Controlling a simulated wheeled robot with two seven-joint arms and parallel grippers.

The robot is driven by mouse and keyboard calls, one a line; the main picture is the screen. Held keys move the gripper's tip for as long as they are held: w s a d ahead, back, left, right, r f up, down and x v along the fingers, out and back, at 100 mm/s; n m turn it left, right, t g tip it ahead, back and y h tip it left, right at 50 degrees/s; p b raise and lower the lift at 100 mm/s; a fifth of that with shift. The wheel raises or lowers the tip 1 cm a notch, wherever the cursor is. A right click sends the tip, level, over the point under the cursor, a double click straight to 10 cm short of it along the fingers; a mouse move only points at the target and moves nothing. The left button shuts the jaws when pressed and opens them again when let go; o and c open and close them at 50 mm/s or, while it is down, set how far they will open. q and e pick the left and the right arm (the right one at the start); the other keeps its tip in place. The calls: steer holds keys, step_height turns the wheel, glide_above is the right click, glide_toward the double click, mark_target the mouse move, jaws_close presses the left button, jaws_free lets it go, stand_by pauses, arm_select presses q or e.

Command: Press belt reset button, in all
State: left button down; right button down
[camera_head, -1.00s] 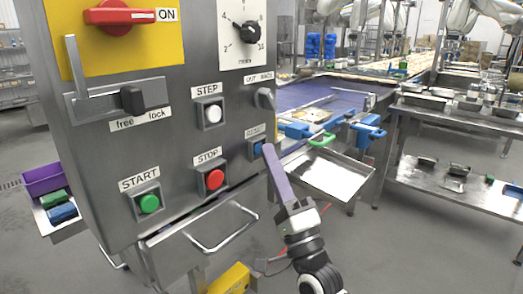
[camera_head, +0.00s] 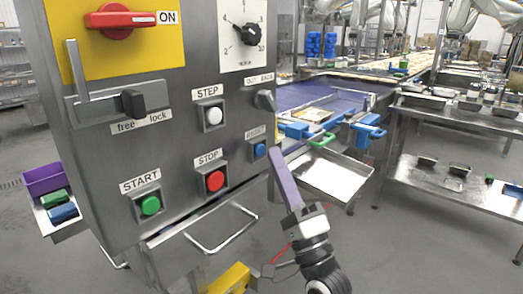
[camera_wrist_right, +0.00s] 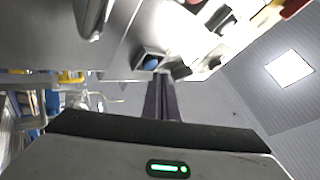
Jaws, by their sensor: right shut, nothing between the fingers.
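The blue reset button (camera_head: 260,150) sits in a square housing at the right edge of the grey control panel (camera_head: 120,215), under a RESET label. It also shows in the right wrist view (camera_wrist_right: 151,60), just beyond the fingertips. My right gripper (camera_head: 272,152) is shut and empty. Its purple fingers point up toward the button, with the tips a little to the right of and below it. In the head view a small gap shows between the tips and the button. My left gripper is not in view.
Nearby on the panel are the red stop button (camera_head: 215,180), white step button (camera_head: 213,115), green start button (camera_head: 150,205) and a black OUT RACK knob (camera_head: 265,100). A metal tray (camera_head: 335,175) and the purple belt (camera_head: 305,95) lie to the right. A drawer handle (camera_head: 222,230) juts out below.

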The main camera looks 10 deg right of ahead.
steer(key=shift+s, duration=0.1)
steer(key=s+d, duration=0.1)
steer(key=s, duration=0.1)
steer(key=s+d+p, duration=0.1)
steer(key=d, duration=0.1)
steer(key=shift+s, duration=0.4)
stand_by(0.4)
steer(key=s+a+f+n+g+h, duration=0.1)
steer(key=s+f+n+g, duration=0.25)
steer(key=f, duration=0.85)
steer(key=s+a+f+n+g+h, duration=0.15)
steer(key=f+n+g, duration=0.3)
steer(key=f, duration=0.85)
steer(key=s+d+f+n+g+h, duration=0.2)
steer(key=s+f+n+g, duration=0.4)
steer(key=s+f, duration=1.3)
step_height(320, 180, down, 2)
steer(key=g, duration=0.2)
steer(key=shift+f+n+g, duration=0.15)
steer(key=shift+n+g, duration=0.15)
steer(key=shift+g, duration=0.1)
